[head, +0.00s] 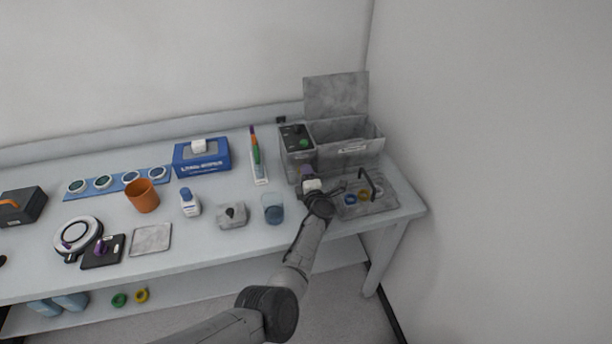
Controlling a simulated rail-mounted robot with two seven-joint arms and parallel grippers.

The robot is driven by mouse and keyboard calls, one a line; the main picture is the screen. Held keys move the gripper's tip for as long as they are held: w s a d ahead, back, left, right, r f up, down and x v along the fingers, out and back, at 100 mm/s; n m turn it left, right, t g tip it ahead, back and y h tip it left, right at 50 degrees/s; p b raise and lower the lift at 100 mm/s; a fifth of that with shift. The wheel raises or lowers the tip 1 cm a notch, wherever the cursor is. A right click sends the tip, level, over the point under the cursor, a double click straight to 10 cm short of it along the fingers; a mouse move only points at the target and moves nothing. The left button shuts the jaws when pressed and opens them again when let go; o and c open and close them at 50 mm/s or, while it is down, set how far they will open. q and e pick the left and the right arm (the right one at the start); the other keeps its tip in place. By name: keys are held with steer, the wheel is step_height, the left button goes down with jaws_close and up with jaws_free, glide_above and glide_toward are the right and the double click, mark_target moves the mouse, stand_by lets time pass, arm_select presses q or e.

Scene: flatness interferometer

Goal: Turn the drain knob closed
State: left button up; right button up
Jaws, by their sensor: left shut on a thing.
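The grey ultrasonic-style tank (345,152) stands at the right end of the table, with its lid (336,95) raised behind it. A small purple part (307,170), which looks like the drain knob, shows low on the tank's front left. My left gripper (310,182) is right at this purple part and appears shut on it. The fingertips and most of the knob are hidden by the gripper itself, so I cannot tell how the knob is turned. My right gripper is not in view.
A grey tray (378,207) with a dark handle and blue and yellow rings lies just right of my gripper. A blue glass (273,214) and a grey block (231,221) stand to its left. The wall is close on the right.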

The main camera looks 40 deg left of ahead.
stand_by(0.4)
arm_select(q)
steer(key=o, duration=0.9)
steer(key=shift+o, duration=0.2)
steer(key=shift+d, duration=0.1)
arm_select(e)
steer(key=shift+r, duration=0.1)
